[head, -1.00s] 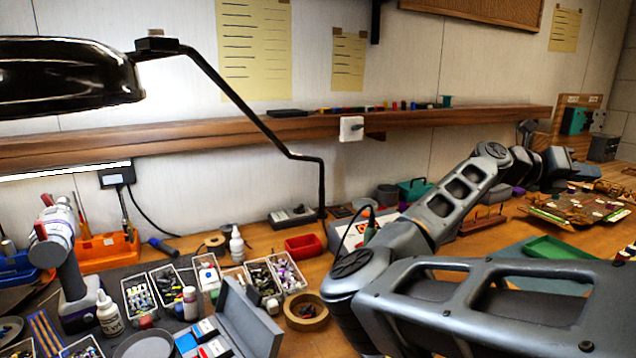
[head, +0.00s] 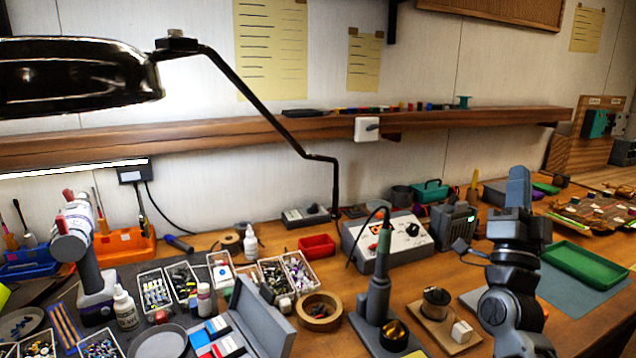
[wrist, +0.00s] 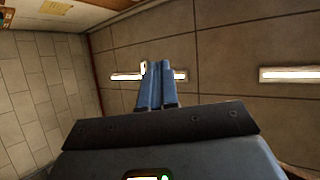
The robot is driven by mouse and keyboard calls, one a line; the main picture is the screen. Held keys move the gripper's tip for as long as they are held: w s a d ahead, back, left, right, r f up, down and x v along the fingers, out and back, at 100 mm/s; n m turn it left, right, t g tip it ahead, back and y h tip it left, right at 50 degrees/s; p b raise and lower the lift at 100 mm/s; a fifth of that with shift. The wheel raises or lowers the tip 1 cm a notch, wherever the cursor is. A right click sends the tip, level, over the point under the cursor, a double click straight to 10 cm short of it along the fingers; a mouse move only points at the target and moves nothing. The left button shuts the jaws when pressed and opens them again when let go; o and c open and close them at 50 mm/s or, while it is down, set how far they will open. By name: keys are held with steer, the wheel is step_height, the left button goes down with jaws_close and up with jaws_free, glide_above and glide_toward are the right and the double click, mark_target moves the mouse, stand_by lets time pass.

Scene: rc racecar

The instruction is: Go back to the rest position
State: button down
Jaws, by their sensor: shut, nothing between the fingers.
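My gripper (head: 519,187) shows at the right in the head view, raised above the bench and pointing up. Its blue-grey fingers are together and hold nothing. In the wrist view the two fingers (wrist: 155,85) lie side by side, shut, against a wall and ceiling with lit strips. My arm is folded upright beneath the gripper, and its lower part runs out of the bottom of the head view.
A green tray (head: 583,266) lies right of my arm. A soldering station (head: 385,240) and an iron stand (head: 377,300) are to its left. A black lamp (head: 80,75) hangs at the upper left. Small-part trays (head: 155,290) cover the left bench.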

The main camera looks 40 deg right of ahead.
steer(key=s+a+f+n+t+y, duration=0.1)
steer(key=a+f+n+t+y, duration=0.3)
steer(key=a+f+n+y, duration=0.5)
steer(key=s+a+f+n+t+y, duration=0.2)
steer(key=a+f+n+t+y, duration=0.3)
steer(key=a+n+y, duration=0.45)
steer(key=s+a+f+n+g+y, duration=0.2)
steer(key=s+a+f+g+y, duration=0.1)
steer(key=s+a, duration=0.5)
steer(key=s+a+f+n+g+y, duration=0.1)
steer(key=s+a+f+g+y, duration=0.2)
steer(key=s+a, duration=0.4)
steer(key=a+f+g, duration=0.1)
steer(key=a+f, duration=0.1)
steer(key=a, duration=0.1)
steer(key=shift+s+a+n+y, duration=0.3)
steer(key=shift+s+n+y, duration=0.05)
steer(key=shift+s, duration=0.05)
steer(key=shift+f, duration=0.1)
